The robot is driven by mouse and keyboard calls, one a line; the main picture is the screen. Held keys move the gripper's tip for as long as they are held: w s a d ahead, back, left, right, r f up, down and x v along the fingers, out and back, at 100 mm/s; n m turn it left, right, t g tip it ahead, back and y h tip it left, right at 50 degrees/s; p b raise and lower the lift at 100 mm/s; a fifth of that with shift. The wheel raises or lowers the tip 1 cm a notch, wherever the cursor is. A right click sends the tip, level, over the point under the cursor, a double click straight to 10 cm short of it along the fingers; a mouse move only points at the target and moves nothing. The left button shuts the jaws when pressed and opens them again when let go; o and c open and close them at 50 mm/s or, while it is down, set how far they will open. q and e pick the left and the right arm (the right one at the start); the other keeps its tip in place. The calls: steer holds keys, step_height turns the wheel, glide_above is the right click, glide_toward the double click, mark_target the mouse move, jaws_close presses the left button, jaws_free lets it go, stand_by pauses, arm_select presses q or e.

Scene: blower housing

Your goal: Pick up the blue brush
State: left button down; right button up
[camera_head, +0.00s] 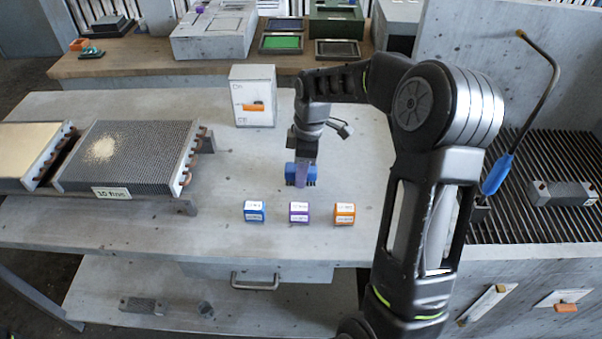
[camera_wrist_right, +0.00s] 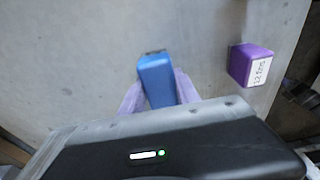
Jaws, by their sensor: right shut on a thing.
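The blue brush (camera_head: 311,173) is between the fingers of my right gripper (camera_head: 301,179), over the middle of the light grey table. In the right wrist view the brush (camera_wrist_right: 155,73) shows as a blue block between two purple fingers, and my right gripper (camera_wrist_right: 157,97) is shut on it. One purple finger covers part of the brush in the head view. I cannot tell whether the brush touches the table. My left gripper is in neither view.
Labelled blue (camera_head: 254,211), purple (camera_head: 299,212) and orange (camera_head: 344,213) blocks stand in front of the brush. A white box (camera_head: 253,96) is behind. A finned coil (camera_head: 128,155) lies left. A slatted grate (camera_head: 520,205) with a hooked, blue-handled wand (camera_head: 497,174) is right.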

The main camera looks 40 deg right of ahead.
jaws_close()
steer(key=shift+r, duration=0.1)
steer(key=shift+r, duration=0.25)
step_height(320, 180, up, 9)
steer(key=shift+r+b, duration=0.2)
steer(key=shift+b, duration=0.35)
